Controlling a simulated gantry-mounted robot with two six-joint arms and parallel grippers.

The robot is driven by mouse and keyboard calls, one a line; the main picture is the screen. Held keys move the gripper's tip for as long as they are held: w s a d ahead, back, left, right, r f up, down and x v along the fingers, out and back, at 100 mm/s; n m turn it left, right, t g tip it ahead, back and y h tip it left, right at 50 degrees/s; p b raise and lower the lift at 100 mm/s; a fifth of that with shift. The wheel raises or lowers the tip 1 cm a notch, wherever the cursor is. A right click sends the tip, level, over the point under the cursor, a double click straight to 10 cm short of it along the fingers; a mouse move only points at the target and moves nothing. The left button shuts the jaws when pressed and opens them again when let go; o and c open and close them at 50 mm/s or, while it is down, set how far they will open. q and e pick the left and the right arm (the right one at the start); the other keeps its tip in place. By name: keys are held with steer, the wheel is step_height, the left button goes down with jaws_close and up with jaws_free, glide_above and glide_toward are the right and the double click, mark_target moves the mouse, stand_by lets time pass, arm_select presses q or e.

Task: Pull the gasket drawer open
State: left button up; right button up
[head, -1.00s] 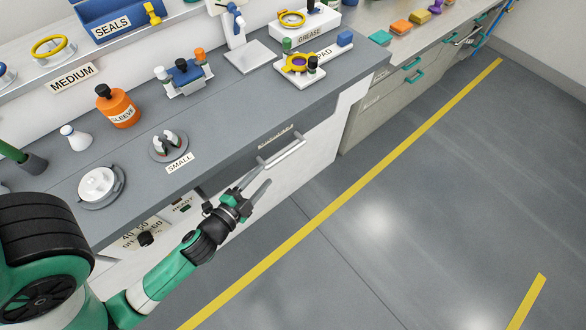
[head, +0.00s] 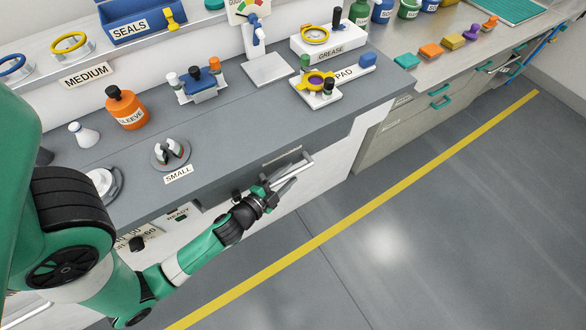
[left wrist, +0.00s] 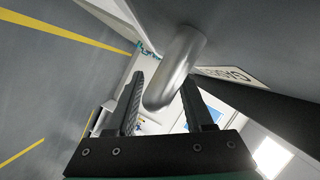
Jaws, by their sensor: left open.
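The gasket drawer's label (left wrist: 232,74) shows partly in the left wrist view, on a light panel. The drawer's silver bar handle (head: 303,160) sits under the grey counter's front edge in the head view, partly hidden by my gripper. My left gripper (head: 289,180) is open at this handle. In the left wrist view, the rounded end of the handle (left wrist: 178,65) lies between the two dark fingers of my gripper (left wrist: 163,88). I cannot tell whether either finger touches it. The drawer looks shut. My right gripper is not in view.
The grey counter (head: 225,135) above holds an orange sleeve bottle (head: 126,110), a blue clamp fixture (head: 197,82) and a white pad tray (head: 318,97). Teal-handled drawers (head: 440,101) stand farther right. The floor (head: 400,220) in front is clear, with a yellow line (head: 360,226).

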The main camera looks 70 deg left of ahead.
arm_select(q)
steer(key=shift+s, duration=0.1)
steer(key=shift+d, duration=0.1)
steer(key=shift+c, duration=1.2)
jaws_close()
